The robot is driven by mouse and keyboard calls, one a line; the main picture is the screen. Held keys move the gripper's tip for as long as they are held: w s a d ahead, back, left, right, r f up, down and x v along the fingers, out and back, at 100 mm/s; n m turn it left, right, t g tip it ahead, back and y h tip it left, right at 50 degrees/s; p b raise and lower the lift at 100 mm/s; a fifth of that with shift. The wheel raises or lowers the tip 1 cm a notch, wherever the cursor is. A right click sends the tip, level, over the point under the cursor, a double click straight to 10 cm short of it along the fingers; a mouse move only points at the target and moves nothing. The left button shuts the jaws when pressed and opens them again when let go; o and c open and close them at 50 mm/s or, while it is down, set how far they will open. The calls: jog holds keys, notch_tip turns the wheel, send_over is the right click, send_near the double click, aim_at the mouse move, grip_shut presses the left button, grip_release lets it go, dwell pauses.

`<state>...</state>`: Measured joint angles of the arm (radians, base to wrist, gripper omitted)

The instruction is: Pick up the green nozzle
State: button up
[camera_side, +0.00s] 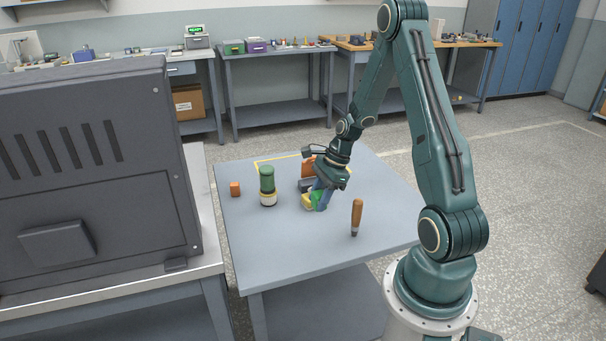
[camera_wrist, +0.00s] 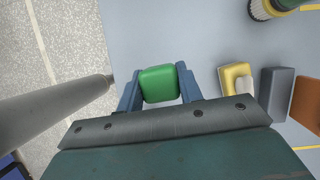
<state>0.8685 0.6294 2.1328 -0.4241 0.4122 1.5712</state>
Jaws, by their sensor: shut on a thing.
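The green nozzle (camera_wrist: 160,84) shows in the wrist view as a rounded green block between the two blue fingers of my gripper (camera_wrist: 158,88). The fingers touch its left and right sides. In the side view my gripper (camera_side: 322,199) points down over the middle of the table, with a bit of the green nozzle (camera_side: 316,195) visible between the fingers. Most of the nozzle is hidden there by the fingers. I cannot tell whether it touches the table.
A yellow block (camera_wrist: 236,79), a dark grey block (camera_wrist: 275,90) and an orange block (camera_wrist: 306,100) stand close beside my gripper.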

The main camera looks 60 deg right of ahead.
aim_at(319, 193)
notch_tip(319, 193, up, 10)
jog(key=shift+r, duration=0.1)
dwell(0.4)
dwell(0.5)
